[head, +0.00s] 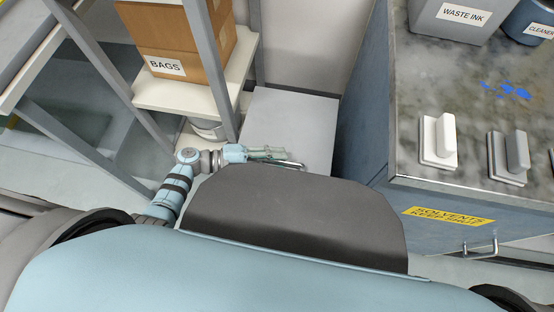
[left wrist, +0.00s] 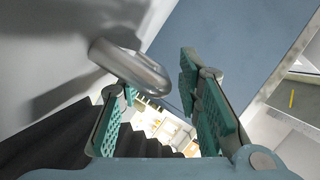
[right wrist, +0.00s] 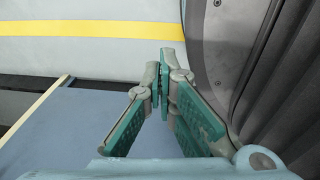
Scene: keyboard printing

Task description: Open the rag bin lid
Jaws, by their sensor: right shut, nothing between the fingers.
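A pale grey flat-topped box, which looks like the rag bin with its lid (head: 292,108), stands between the shelf and the blue cabinet; I see no label on it. My left gripper (head: 284,154) is at the near part of this top. A silver curved handle (left wrist: 135,66) on a grey surface shows in the left wrist view. My left gripper (left wrist: 155,90) is open, with the handle's end close to and partly across the gap between its fingers. It is not clamped. My right gripper (right wrist: 163,75) is shut and empty, away from the bin.
A shelf (head: 190,95) with a BAGS box (head: 185,45) stands on the left. The blue cabinet (head: 365,110) on the right carries a WASTE INK container (head: 455,22) and grey handled blocks (head: 437,140). My own body hides the foreground.

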